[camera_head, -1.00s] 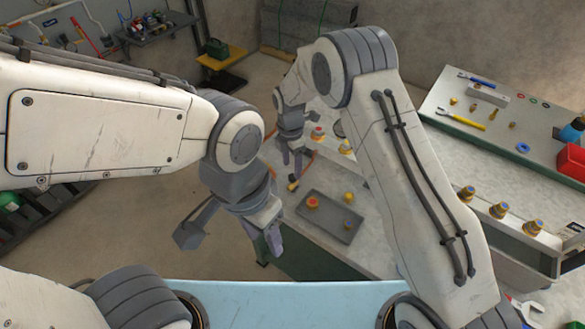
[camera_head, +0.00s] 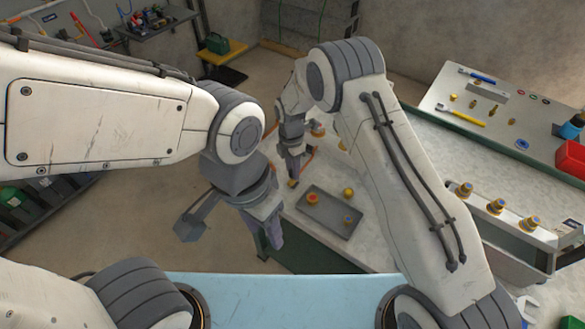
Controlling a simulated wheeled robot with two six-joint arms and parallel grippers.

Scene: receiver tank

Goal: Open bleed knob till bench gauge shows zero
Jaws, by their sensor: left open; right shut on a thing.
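My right gripper (camera_head: 291,168) points down at the left edge of the pale bench (camera_head: 390,185). It is shut on a small orange-yellow piece (camera_head: 292,183) at its fingertips; whether this is the bleed knob I cannot tell. A thin orange line (camera_head: 308,161) runs beside it. An orange and grey fitting (camera_head: 317,128) stands just behind the gripper, partly hidden. My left gripper (camera_head: 232,234) is open and empty, in the air left of the bench's front edge. I cannot make out the bench gauge or its reading; my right arm covers part of the bench.
At right, several brass fittings (camera_head: 496,207) stand on a grey box. A red bin (camera_head: 572,158) and a yellow-handled tool (camera_head: 462,117) lie on the far bench.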

